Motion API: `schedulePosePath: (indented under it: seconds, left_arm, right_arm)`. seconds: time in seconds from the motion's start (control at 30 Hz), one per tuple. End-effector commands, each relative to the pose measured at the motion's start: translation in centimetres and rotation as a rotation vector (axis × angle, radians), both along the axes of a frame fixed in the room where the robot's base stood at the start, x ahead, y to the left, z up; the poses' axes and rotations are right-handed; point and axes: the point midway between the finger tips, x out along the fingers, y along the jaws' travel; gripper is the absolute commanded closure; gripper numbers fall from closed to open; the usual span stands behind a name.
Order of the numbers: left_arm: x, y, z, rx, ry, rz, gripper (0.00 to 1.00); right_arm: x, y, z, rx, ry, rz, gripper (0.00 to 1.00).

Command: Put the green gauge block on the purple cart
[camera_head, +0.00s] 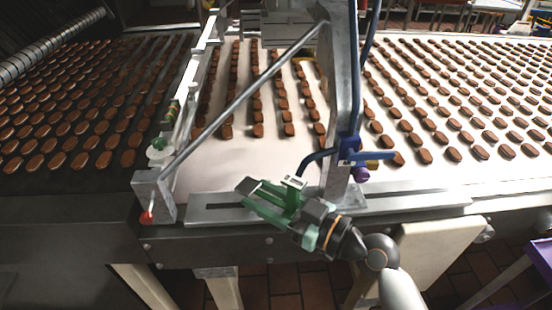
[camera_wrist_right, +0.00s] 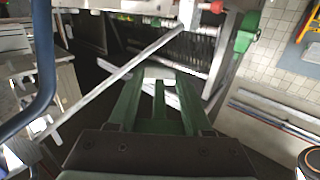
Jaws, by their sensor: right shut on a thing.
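My right gripper (camera_head: 268,197) is in the head view, at the front edge of the conveyor, low in the middle. Its arm comes from the lower right. The gripper is shut on a green thing, which I take to be the green gauge block (camera_wrist_right: 160,105); in the right wrist view it shows between the two green fingers. Block and fingers are similar in colour, so the block's outline is hard to make out. The purple cart (camera_head: 497,283) shows only in part at the lower right of the head view. My left gripper is not in view.
A metal frame with a diagonal bar (camera_head: 245,95) stands over the white conveyor belt (camera_head: 225,165), just behind the gripper. A metal rail (camera_head: 420,200) runs along the front edge. Cream supports (camera_head: 440,250) stand between gripper and cart.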

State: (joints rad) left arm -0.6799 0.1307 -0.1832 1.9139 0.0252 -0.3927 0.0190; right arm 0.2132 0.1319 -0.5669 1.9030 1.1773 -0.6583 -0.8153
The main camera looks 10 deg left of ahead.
Motion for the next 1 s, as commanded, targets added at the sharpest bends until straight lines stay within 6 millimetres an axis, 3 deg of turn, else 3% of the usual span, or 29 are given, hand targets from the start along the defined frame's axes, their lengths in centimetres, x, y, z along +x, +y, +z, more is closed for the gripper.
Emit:
schedulePosePath:
  seconds: [0.17, 0.27, 0.37, 0.7, 0.83, 1.0]
  left_arm:
    - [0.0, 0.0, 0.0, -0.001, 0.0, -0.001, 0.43]
    - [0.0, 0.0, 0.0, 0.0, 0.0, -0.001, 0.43]
    - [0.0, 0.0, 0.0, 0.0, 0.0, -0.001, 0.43]
    - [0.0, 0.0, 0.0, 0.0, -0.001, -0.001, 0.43]
    - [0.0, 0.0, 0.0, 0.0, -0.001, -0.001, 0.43]
    - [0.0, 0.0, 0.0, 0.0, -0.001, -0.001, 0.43]
  right_arm:
    - [0.0, -0.3, 0.0, 0.001, 0.0, -0.009, 1.0]
    - [0.3, -2.0, -0.5, -0.001, 0.001, -0.049, 1.0]
    - [0.5, -5.2, -1.3, -0.003, 0.003, -0.126, 1.0]
    - [-1.3, -19.7, -3.4, -0.006, 0.003, -0.466, 1.0]
    - [-2.7, -24.0, -3.1, -0.006, 0.001, -0.559, 1.0]
    - [-4.2, -27.3, -2.3, -0.004, -0.001, -0.629, 1.0]
